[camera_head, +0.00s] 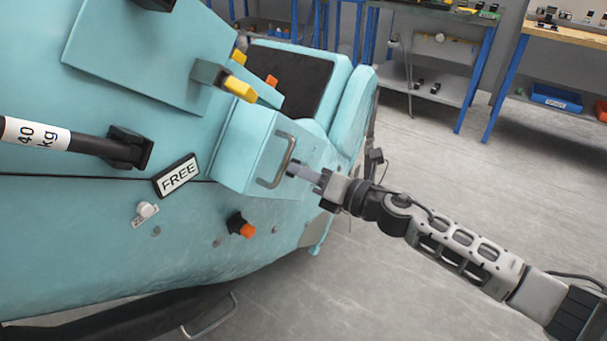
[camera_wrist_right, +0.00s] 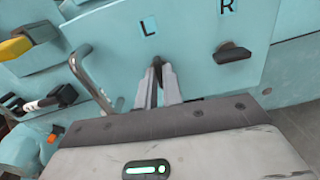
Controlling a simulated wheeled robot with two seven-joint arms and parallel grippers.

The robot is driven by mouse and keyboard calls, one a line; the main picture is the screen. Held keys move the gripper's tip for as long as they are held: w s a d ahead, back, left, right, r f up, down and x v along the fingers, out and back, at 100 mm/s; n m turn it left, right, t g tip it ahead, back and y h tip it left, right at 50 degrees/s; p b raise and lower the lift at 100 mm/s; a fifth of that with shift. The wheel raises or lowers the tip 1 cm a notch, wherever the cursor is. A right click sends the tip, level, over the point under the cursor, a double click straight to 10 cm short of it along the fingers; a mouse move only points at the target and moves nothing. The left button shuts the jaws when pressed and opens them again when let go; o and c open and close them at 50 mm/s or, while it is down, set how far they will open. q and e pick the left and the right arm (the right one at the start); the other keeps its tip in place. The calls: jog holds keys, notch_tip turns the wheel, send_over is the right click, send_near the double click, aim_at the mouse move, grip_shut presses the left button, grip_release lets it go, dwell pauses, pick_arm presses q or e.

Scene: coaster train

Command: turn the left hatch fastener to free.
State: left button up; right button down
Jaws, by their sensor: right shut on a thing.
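The left hatch fastener (camera_wrist_right: 157,62) is a small dark knob under the letter L on the teal hatch (camera_wrist_right: 190,62) in the right wrist view. My right gripper (camera_wrist_right: 160,80) has its two fingers closed on it; the fingers cover most of it, so its exact turn is hard to read. The right fastener (camera_wrist_right: 232,53), a dark wing knob under the letter R, lies nearly level in that view. In the head view my right gripper (camera_head: 298,170) reaches the far side of the teal box (camera_head: 243,150), where the fastener is hidden. My left gripper is not in view.
A metal grab handle (camera_head: 277,162) stands close to my right fingers and also shows in the wrist view (camera_wrist_right: 90,78). A FREE plate (camera_head: 177,174), a 40 kg bar (camera_head: 60,138), an orange-tipped knob (camera_head: 241,226) and a yellow-ended lever (camera_head: 238,88) sit on the teal body. Grey floor is open at right.

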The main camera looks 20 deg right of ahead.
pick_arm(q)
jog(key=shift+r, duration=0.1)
pick_arm(e)
jog(key=shift+r+n, duration=0.1)
jog(key=shift+n, duration=0.2)
jog(key=c, duration=1.5)
grip_release()
jog(key=shift+c, duration=0.2)
pick_arm(q)
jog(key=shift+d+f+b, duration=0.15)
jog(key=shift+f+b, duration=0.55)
jog(key=shift+b, duration=1.05)
pick_arm(e)
jog(key=v, duration=1.6)
